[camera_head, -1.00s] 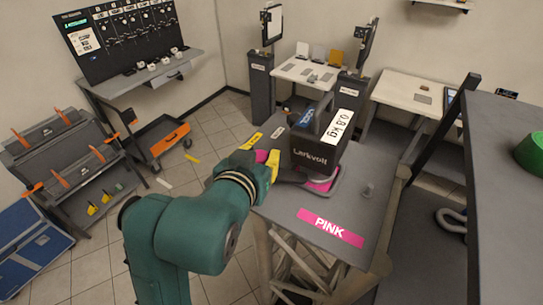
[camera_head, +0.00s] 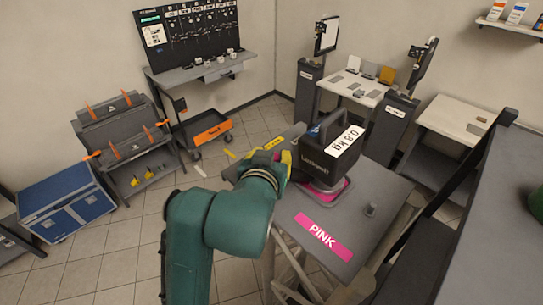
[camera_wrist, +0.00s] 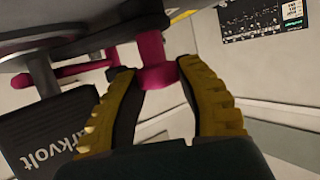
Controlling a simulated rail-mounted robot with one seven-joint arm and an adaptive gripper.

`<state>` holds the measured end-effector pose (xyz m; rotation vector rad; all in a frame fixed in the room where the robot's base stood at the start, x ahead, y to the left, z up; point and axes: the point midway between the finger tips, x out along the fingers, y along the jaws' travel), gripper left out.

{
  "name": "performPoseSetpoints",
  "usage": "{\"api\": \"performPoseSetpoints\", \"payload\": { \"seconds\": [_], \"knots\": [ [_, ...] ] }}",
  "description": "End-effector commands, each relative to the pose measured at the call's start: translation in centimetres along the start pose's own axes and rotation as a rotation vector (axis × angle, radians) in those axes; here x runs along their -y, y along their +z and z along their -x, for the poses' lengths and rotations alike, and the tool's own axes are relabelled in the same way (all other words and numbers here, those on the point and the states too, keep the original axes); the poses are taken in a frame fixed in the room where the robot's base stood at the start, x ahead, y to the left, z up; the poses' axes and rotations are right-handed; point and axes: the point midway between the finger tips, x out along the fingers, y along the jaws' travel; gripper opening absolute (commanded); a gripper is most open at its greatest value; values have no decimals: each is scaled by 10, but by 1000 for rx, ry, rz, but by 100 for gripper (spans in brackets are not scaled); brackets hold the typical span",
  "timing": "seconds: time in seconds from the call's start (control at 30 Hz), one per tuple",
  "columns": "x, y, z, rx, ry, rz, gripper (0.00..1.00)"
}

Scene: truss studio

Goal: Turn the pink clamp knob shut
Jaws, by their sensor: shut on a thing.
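The pink clamp knob (camera_wrist: 158,73) is a magenta bar with a stem, seen in the wrist view beside the underside of a grey platform. My gripper (camera_wrist: 155,82) has its yellow ribbed fingers shut on it, one on each side. In the head view my gripper (camera_head: 285,158) is at the left edge of the grey table marked PINK (camera_head: 322,236), and the knob is mostly hidden there. A black Larkvolt block (camera_head: 333,150) labelled 0.8 kg stands on a pink-edged plate (camera_head: 326,189) next to my gripper.
An orange-fronted cart (camera_head: 208,133) and a blue case (camera_head: 70,205) are on the floor at left.

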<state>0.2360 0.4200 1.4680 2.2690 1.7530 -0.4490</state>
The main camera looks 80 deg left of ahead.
Motion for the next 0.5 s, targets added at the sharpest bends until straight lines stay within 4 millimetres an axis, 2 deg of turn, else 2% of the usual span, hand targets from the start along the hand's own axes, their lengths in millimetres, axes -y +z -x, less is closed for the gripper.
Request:
{"api": "performPoseSetpoints", "payload": {
  "seconds": [0.07, 0.1, 0.23, 0.5],
  "knots": [
    [0, 4, -2, 8, -2, -2, 0],
    [0, 4, -2, 9, -2, -2, 39],
    [0, 3, -2, 7, -2, -2, 64],
    [0, 1, -1, 3, -1, -1, 66]
  ]
}}
